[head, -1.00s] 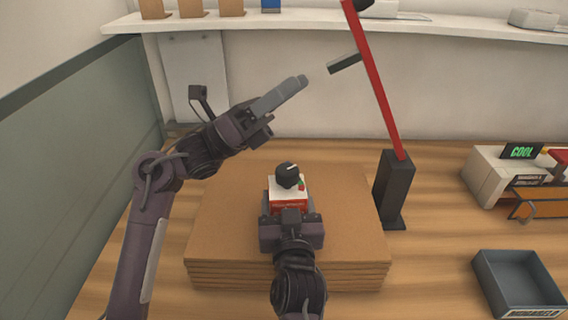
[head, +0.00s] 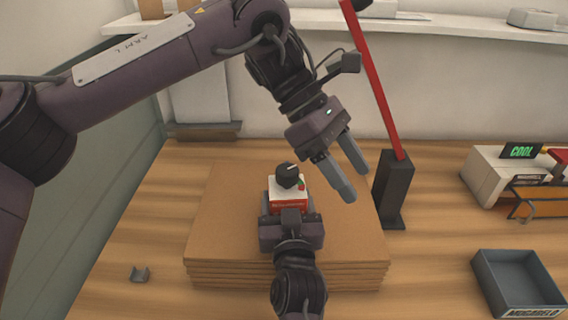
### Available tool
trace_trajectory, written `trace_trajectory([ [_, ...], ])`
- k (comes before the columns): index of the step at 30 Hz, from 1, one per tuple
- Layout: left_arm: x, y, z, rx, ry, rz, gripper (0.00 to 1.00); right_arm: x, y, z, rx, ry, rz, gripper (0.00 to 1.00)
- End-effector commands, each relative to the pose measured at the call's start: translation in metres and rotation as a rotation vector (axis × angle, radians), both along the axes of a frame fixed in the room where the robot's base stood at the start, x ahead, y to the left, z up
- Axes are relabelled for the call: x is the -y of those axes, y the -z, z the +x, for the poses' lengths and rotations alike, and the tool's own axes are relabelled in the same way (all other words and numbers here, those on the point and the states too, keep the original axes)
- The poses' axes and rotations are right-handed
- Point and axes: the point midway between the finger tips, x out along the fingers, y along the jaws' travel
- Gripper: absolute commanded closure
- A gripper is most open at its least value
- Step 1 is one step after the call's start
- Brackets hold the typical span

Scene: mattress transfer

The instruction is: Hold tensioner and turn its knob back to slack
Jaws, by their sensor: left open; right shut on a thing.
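The tensioner is a small red and white box (head: 290,199) with a round black knob (head: 288,175) on top, upright over the stack of brown boards. A small green and red mark shows beside the knob. My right gripper (head: 291,208) comes from the front edge and is shut on the tensioner's body; its fingers are partly hidden. My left gripper (head: 354,176) is open and empty, pointing down and to the right, just right of the knob and apart from it.
The brown board stack (head: 220,225) lies under the tensioner. A black post (head: 395,190) with a red bar stands right of it. A grey tray (head: 519,282) and a white device (head: 490,172) with a "COOL" display are at the right.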

Motion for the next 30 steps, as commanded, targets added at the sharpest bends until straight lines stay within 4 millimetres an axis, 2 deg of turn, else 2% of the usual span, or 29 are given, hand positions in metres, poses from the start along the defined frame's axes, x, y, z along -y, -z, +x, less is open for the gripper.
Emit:
trace_trajectory([
  [1, -0.018, -0.006, 0.014, 0.042, -0.037, 0.057, 0.39, 0.000, -0.003, 0.000, 0.006, 0.000, 0.003, 0.85],
  [6, -0.076, -0.027, 0.050, 0.136, -0.154, 0.206, 0.39, 0.000, -0.003, 0.000, 0.007, 0.000, 0.003, 0.85],
  [9, -0.106, -0.042, 0.063, 0.173, -0.219, 0.262, 0.39, 0.000, -0.003, 0.000, 0.007, 0.000, 0.003, 0.85],
  [13, -0.131, -0.057, 0.073, 0.204, -0.276, 0.304, 0.39, 0.000, -0.003, 0.000, 0.006, 0.000, 0.003, 0.85],
  [17, -0.141, -0.061, 0.076, 0.212, -0.299, 0.320, 0.39, 0.000, -0.003, 0.000, 0.007, 0.000, 0.003, 0.85],
  [20, -0.139, -0.052, 0.076, 0.210, -0.300, 0.321, 0.39, 0.000, -0.003, 0.000, 0.006, 0.000, 0.003, 0.85],
  [30, -0.114, 0.006, 0.071, 0.211, -0.299, 0.323, 0.39, 0.000, -0.003, 0.000, 0.007, 0.000, 0.003, 0.85],
])
